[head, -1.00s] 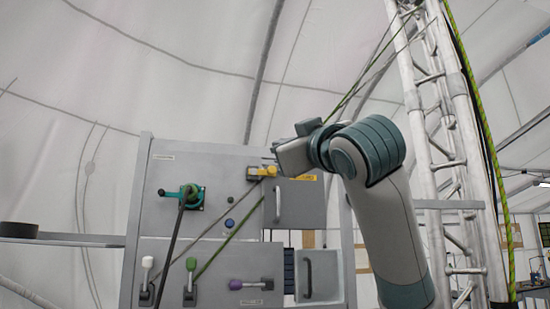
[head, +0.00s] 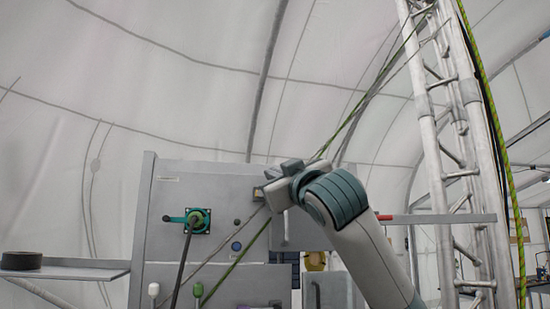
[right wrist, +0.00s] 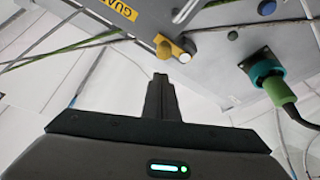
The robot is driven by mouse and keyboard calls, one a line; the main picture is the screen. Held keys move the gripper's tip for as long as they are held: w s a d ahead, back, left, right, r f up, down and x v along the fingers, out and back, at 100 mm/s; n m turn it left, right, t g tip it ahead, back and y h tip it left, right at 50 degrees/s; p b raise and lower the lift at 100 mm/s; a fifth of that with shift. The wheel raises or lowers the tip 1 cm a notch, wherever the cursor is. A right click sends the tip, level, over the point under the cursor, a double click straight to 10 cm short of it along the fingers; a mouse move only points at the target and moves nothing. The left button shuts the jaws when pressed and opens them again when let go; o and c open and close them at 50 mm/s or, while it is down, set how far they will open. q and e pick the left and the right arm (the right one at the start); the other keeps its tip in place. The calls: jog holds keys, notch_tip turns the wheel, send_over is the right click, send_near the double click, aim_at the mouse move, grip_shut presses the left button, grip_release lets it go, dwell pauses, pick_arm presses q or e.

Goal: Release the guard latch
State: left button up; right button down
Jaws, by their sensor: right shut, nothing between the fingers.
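The guard latch (right wrist: 171,47) is a yellow bar with a pale round end, beside the yellow "GUARD" label (right wrist: 118,8) in the right wrist view. In the head view only a small part of the latch (head: 258,193) shows; my right gripper hides the rest. My right gripper (right wrist: 161,82) is shut and empty. Its dark fingertips point at the latch, with a small gap showing between them in the right wrist view. In the head view my right gripper (head: 268,174) is in front of the panel's upper right. My left gripper is not in view.
The grey panel (head: 168,240) carries a teal-and-green connector (head: 198,220) with a dark cable, a blue button (head: 236,246), and white and green levers below. A door with a handle (head: 286,228) is under my right wrist. A metal truss (head: 455,150) stands right.

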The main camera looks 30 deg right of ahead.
jog(key=shift+s+d+f+p, duration=0.15)
jog(key=shift+d+f+p, duration=0.4)
jog(key=shift+f, duration=0.45)
jog(key=shift+d, duration=0.1)
